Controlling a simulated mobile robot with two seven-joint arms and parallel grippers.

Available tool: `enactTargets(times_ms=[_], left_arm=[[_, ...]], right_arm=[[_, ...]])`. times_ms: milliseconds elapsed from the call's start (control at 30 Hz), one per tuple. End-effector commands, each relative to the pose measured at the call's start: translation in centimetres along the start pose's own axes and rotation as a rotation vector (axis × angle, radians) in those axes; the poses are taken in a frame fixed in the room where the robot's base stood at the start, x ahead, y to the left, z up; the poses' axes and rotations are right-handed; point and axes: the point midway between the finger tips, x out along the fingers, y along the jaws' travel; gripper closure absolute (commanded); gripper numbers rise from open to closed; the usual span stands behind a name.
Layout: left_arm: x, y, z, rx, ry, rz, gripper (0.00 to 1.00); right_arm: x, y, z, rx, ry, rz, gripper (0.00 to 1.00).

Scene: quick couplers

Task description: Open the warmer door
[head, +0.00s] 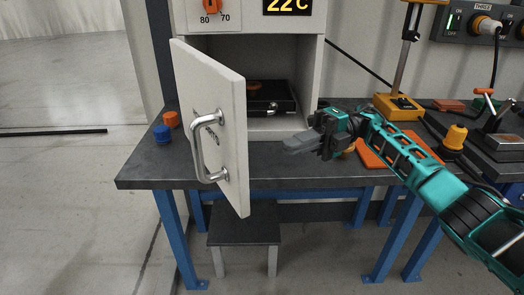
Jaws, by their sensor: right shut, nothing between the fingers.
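The warmer (313,70) is a white cabinet on the dark workbench, with a display reading 22 C. Its white door (225,120) is hinged on the left and stands wide open, swung out toward me past the bench's front edge. A silver bar handle (197,150) is on the door's outer face. My right gripper (290,145) is shut and empty, in front of the warmer's lower right side, to the right of the door and apart from the handle. Inside the warmer is a dark tray (285,107) with a brownish round thing on it. My left gripper is not in view.
A blue piece (162,134) and an orange piece (171,119) sit at the bench's left end. An orange mat (378,158) lies under my right arm. A yellow-topped piece (455,137), a yellow-based stand (398,106) and a socket panel (470,24) are at the right.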

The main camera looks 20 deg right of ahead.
Motion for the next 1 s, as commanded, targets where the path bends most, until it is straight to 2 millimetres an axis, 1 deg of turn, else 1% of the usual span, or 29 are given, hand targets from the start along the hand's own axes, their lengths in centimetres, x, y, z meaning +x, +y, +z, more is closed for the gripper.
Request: enactTargets(times_ms=[33, 200, 300, 400, 567, 767, 1000], left_arm=[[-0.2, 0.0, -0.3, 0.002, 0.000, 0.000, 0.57], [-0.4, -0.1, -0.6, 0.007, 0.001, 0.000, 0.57], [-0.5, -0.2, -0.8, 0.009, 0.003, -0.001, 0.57], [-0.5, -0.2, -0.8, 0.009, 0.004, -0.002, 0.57], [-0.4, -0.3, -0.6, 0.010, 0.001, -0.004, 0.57], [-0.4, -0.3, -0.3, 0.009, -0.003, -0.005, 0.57], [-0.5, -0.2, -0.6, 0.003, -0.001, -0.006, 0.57]], right_arm=[[1.1, 0.1, -0.1, 0.000, 0.005, 0.001, 1.00], [4.5, 0.1, -0.1, 0.000, 0.004, 0.002, 1.00], [6.0, 0.1, -0.1, 0.000, 0.003, 0.003, 1.00], [7.0, 0.0, 0.0, 0.000, 0.002, 0.002, 1.00], [7.7, 0.0, 0.0, 0.000, 0.000, 0.001, 1.00], [7.8, 0.0, 0.0, 0.000, 0.000, 0.001, 1.00], [8.0, 0.0, 0.0, 0.001, -0.003, 0.001, 1.00]])
